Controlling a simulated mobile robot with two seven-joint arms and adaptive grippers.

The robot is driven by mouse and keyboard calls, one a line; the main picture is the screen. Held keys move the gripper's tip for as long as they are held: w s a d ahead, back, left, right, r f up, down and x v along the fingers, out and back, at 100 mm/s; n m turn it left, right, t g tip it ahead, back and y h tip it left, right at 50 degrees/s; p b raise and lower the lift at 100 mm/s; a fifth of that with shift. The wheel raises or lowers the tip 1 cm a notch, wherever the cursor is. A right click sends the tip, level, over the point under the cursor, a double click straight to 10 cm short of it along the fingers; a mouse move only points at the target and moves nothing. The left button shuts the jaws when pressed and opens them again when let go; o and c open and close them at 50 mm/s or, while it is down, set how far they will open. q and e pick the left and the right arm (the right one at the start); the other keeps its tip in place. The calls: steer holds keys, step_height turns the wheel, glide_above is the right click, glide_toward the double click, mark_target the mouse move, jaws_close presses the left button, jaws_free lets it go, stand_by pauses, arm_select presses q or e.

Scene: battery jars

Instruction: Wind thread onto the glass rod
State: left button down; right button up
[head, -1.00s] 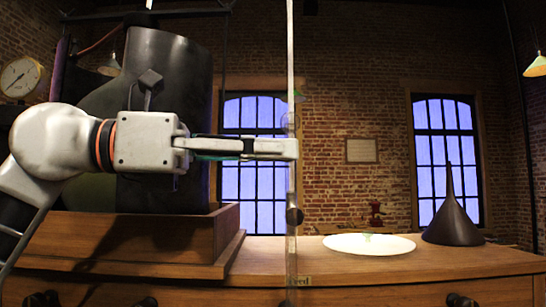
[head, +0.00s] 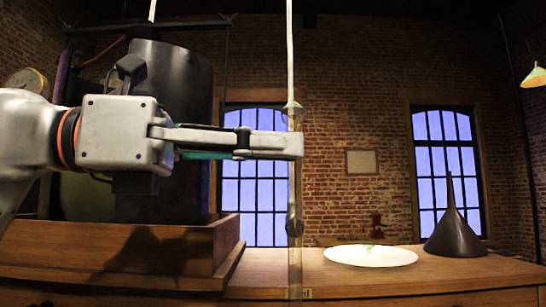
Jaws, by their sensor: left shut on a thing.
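The glass rod (head: 295,262) is a clear upright bar in the middle of the head view, with a dark knob (head: 294,228) partway along it. A pale thread-like strand (head: 290,55) runs from the top edge of the view down to a small collar at the rod's upper part. My left gripper (head: 292,146) reaches in from the left, level, and is shut on the rod just below the collar. Its fingers hide that stretch of the rod. I cannot make out any turns of thread on the rod. My right gripper is not in view.
A large dark cylinder (head: 185,90) stands in a wooden box (head: 110,250) on the left, behind my arm. On the wooden bench (head: 440,280) at right are a white dish (head: 350,256) and a dark funnel (head: 455,238). Bench space around the dish is clear.

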arm_select(q)
steer(key=s+b, duration=0.1)
steer(key=s, duration=1.8)
steer(key=shift+s, duration=0.35)
steer(key=shift+w, duration=0.1)
steer(key=w, duration=1.4)
steer(key=shift+w, duration=0.15)
steer(key=s, duration=0.8)
steer(key=shift+s, duration=0.25)
